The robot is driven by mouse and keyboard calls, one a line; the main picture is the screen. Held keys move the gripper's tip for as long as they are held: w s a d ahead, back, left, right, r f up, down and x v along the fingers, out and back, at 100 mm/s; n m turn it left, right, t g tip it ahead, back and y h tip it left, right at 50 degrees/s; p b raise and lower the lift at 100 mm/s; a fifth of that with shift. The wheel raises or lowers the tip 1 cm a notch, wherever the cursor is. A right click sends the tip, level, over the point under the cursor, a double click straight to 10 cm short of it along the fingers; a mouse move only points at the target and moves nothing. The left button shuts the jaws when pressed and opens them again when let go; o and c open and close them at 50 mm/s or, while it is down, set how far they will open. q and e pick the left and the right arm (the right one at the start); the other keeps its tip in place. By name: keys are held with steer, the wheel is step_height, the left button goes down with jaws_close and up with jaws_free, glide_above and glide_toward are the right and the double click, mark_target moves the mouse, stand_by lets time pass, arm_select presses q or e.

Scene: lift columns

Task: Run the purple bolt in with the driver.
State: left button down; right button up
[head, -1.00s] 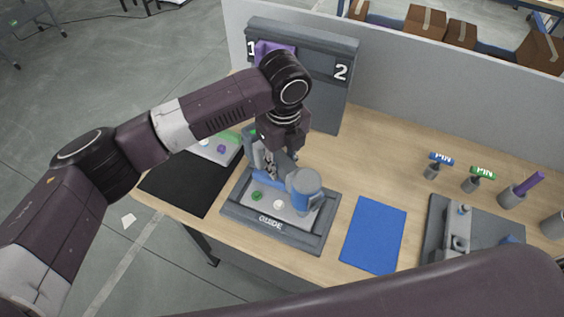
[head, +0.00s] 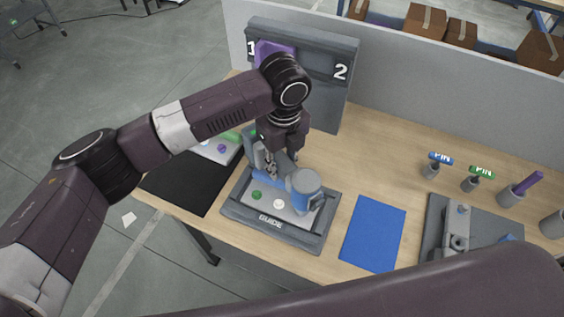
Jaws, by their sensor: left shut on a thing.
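The blue and grey driver (head: 304,186) is over the grey GUIDE fixture (head: 232,211), near its back right part. My left gripper (head: 272,168) is shut on the driver from above and behind; its fingertips are partly hidden. A green bolt head (head: 257,195) and a white one (head: 279,204) show on the fixture plate. I see no purple bolt there; the driver and gripper hide part of the plate. A small purple piece (head: 222,148) lies on the pale tray at the left. My right gripper is not in view.
A black mat (head: 180,185) lies left of the fixture and a blue mat (head: 373,234) right of it. Behind stands a grey board (head: 330,95) marked 1 and 2, with a purple block. Pin tools, a purple rod in a holder and another fixture are at the right.

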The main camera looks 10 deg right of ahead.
mark_target(282, 158)
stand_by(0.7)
arm_select(q)
steer(key=shift+f+p, duration=0.1)
steer(key=shift+p, duration=0.55)
steer(key=shift+f, duration=0.25)
stand_by(0.9)
steer(key=shift+f+p, duration=0.3)
steer(key=shift+p, duration=0.7)
stand_by(1.1)
steer(key=shift+r+p, duration=2.1)
steer(key=shift+r, duration=0.55)
